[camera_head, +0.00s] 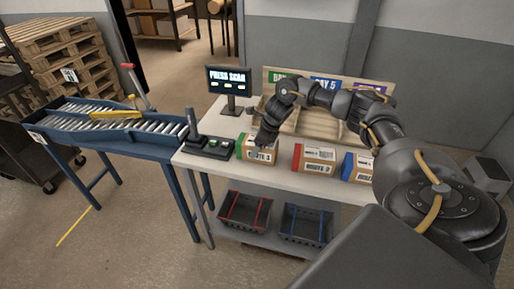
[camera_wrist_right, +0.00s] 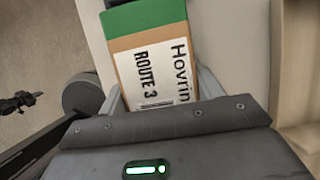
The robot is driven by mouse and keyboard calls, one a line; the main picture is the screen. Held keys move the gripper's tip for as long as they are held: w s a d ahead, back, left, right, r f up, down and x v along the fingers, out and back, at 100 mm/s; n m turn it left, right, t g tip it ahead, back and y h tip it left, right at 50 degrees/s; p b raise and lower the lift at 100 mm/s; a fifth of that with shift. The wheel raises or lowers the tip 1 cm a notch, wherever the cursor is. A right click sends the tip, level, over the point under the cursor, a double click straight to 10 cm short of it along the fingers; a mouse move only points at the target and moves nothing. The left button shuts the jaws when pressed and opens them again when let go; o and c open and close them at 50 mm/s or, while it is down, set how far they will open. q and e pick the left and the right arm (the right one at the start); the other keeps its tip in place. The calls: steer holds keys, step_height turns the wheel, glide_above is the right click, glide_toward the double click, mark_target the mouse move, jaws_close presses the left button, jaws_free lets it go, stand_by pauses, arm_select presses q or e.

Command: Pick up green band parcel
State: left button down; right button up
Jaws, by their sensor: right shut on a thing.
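The green band parcel (camera_head: 260,155) is a brown box with a green stripe and a white label, at the left end of the row of parcels on the white table. My right gripper (camera_head: 265,138) reaches down to it from above and is shut on it. In the right wrist view the parcel (camera_wrist_right: 150,55) sits between the fingers (camera_wrist_right: 162,92), its green band at the far end and its label reading ROUTE 3. It appears to be at table height; whether it touches the table I cannot tell. My left gripper is not in view.
A red-striped parcel (camera_head: 313,160) and a blue-striped parcel (camera_head: 357,167) stand to the right. Behind is a wooden sorting rack (camera_head: 305,117). A PRESS SCAN screen (camera_head: 228,80) and scanner stand (camera_head: 208,145) are at left, beside a roller conveyor (camera_head: 120,122). Two black crates (camera_head: 243,211) (camera_head: 303,226) sit below.

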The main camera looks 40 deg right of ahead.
steer(key=shift+r, duration=0.25)
steer(key=r+b, duration=0.2)
steer(key=shift+w+a+r, duration=0.1)
steer(key=shift+a+r, duration=0.1)
steer(key=shift+r, duration=0.15)
steer(key=s+a+r+b, duration=0.2)
steer(key=a+r, duration=0.8)
steer(key=a, duration=0.4)
steer(key=s+a+f+n+g, duration=0.2)
steer(key=s+n, duration=0.4)
steer(key=n, duration=0.3)
steer(key=s+a+f+n+g+y, duration=0.1)
steer(key=s+a+f+n+g, duration=0.2)
steer(key=s+a+n, duration=0.4)
steer(key=n+g, duration=0.1)
steer(key=n, duration=0.1)
steer(key=shift+a+n, duration=0.15)
steer(key=shift+n, duration=0.25)
